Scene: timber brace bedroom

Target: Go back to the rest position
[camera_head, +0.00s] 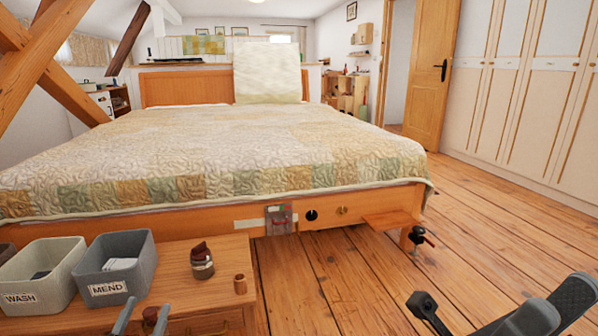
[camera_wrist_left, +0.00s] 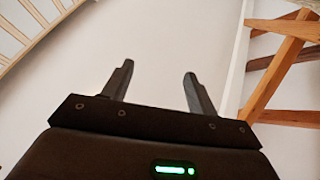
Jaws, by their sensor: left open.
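My left gripper (camera_head: 142,314) shows only its fingertips at the bottom edge in the head view, in front of the nightstand-height wooden table. In the left wrist view my left gripper (camera_wrist_left: 158,85) is open with nothing between its fingers, against a plain white surface. My right gripper (camera_head: 500,300) is at the bottom right of the head view, over the floorboards. Its dark fingers stand wide apart and hold nothing visible. Most of both arms is out of view.
The bed (camera_head: 210,170) spans the middle. A wooden ledge (camera_head: 390,222) juts from its footboard. Floor (camera_head: 480,230) at right is clear.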

